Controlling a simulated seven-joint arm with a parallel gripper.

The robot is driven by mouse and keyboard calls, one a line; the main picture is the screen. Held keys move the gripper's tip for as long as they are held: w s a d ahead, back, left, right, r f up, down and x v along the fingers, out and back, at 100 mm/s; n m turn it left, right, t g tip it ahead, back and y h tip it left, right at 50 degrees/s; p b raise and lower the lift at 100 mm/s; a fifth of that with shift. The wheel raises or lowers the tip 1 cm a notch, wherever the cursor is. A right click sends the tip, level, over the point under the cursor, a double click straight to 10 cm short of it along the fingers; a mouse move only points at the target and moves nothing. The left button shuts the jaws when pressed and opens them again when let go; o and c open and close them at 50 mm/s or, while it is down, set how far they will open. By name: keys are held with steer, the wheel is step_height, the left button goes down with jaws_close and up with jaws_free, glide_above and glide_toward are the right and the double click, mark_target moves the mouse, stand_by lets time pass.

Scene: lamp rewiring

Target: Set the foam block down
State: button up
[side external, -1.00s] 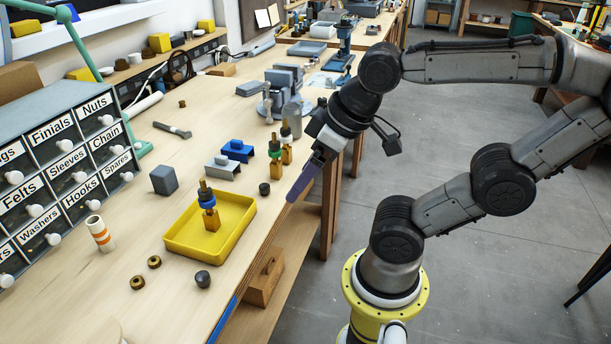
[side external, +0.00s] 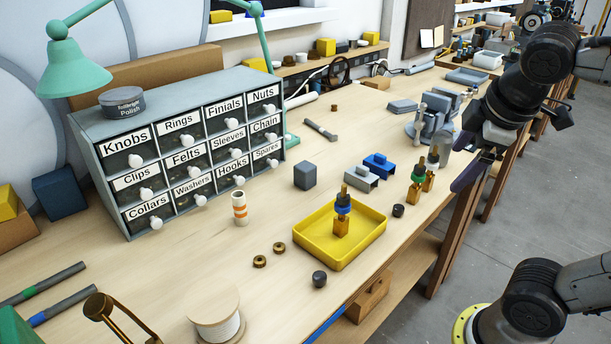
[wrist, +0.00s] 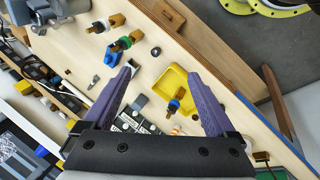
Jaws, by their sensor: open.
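The foam block appears to be the dark grey cube (side external: 305,175) standing on the bench between the drawer cabinet and the yellow tray (side external: 312,252). It also shows as a grey block (wrist: 140,102) in the wrist view, between the finger lines but well beyond the fingers. My gripper (side external: 470,174) is beyond the bench's front edge at the right, apart from the cube. In the wrist view my gripper (wrist: 163,74) is spread open with nothing between its fingers. The cube's underside is hidden.
The yellow tray holds a brass socket with a blue ring (side external: 342,215). Brass sockets (side external: 417,190) with coloured rings stand near the front edge. Blue (side external: 379,165) and grey (side external: 361,178) fixtures, a dark knob (side external: 398,210) and a striped tube (side external: 239,208) are nearby. Bare wood surrounds the cube.

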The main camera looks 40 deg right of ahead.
steer(key=w+d+r+n+g+h, duration=0.2)
steer(key=w+d+r+n+h, duration=0.25)
steer(key=w, duration=0.65)
steer(key=n+g+h, duration=0.2)
steer(key=n+h, duration=0.4)
steer(key=n, duration=0.2)
glide_above(299, 173)
steer(key=shift+m, duration=0.25)
steer(key=f, duration=1.6)
steer(key=shift+w+d, duration=0.1)
steer(key=shift+d, duration=0.15)
step_height(299, 173, down, 6)
steer(key=shift+f, duration=0.3)
steer(key=x, duration=0.5)
steer(key=shift+c, duration=0.3)
